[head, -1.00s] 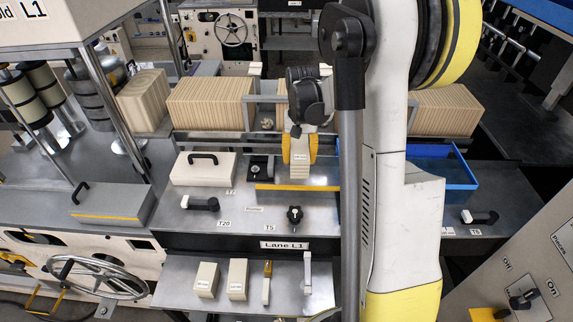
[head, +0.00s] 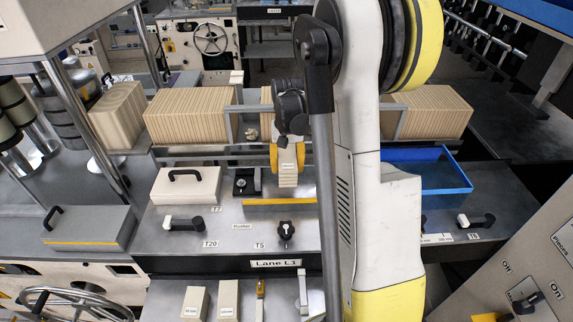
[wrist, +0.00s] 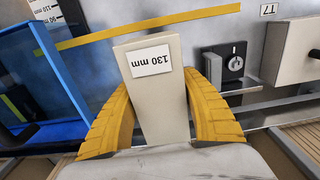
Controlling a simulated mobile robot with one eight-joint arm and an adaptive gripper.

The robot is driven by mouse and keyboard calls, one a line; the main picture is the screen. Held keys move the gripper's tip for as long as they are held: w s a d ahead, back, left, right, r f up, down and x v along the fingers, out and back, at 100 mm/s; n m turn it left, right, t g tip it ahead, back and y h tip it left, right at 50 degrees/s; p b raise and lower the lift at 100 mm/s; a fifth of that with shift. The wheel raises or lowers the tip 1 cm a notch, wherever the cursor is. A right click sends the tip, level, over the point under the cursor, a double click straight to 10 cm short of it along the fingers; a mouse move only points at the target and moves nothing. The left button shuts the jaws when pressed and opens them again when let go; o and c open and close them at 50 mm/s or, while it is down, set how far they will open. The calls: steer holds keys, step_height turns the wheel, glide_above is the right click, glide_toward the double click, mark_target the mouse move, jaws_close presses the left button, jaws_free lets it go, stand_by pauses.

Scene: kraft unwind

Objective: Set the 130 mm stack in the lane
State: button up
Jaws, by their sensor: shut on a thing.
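The 130 mm stack (wrist: 162,95) is a beige block with a white "130 mm" label. My gripper (head: 287,160) is shut on it, with one yellow finger on each side in the wrist view. In the head view the stack (head: 288,180) hangs below the fingers, behind the yellow strip (head: 280,204) on the grey deck. I cannot tell how far it is above the deck. The "Lane L1" sign (head: 276,263) is on the front edge below. My arm hides part of the deck to the right of the stack.
A row of beige slabs (head: 190,117) stands behind, with a gap near my gripper. A blue tray (head: 445,175) lies to the right. A black knob (head: 286,230) and a handled cover (head: 186,185) are on the deck. Beige blocks (head: 196,303) stand on the lower shelf.

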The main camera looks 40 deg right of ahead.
mark_target(288, 156)
steer(key=shift+f+b, duration=1.3)
steer(key=shift+f, duration=1.1)
steer(key=shift+f+b, duration=1.8)
steer(key=shift+f, duration=0.2)
steer(key=o, duration=1.3)
steer(key=shift+o, duration=0.2)
step_height(288, 156, up, 12)
steer(key=shift+r, duration=0.1)
